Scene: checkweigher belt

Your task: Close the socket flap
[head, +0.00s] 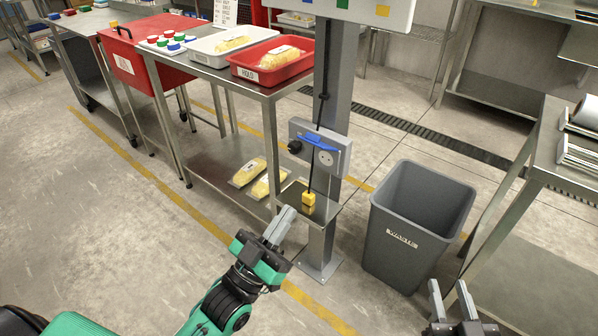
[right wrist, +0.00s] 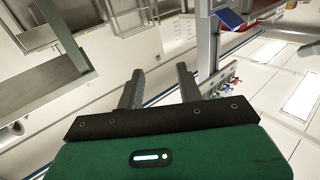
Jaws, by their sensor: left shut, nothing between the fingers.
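The grey socket box (head: 339,158) is mounted on the grey post. Its blue flap (head: 319,142) stands raised above the round pale socket face (head: 326,158), which is uncovered. A black knob (head: 294,147) sits at the box's left. A yellow plug (head: 308,199) rests on a small steel shelf below, with a black cord rising from it. My left gripper (head: 279,224) is shut and empty, below and left of the box, apart from it. My right gripper (head: 451,296) is open and empty at the lower right; its spread fingers also show in the right wrist view (right wrist: 158,82).
A grey waste bin (head: 418,222) stands right of the post. A steel table (head: 270,92) at the left holds a white tray (head: 233,42) and a red tray (head: 272,66). Another steel table (head: 560,150) is at the right. Open floor lies at the left.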

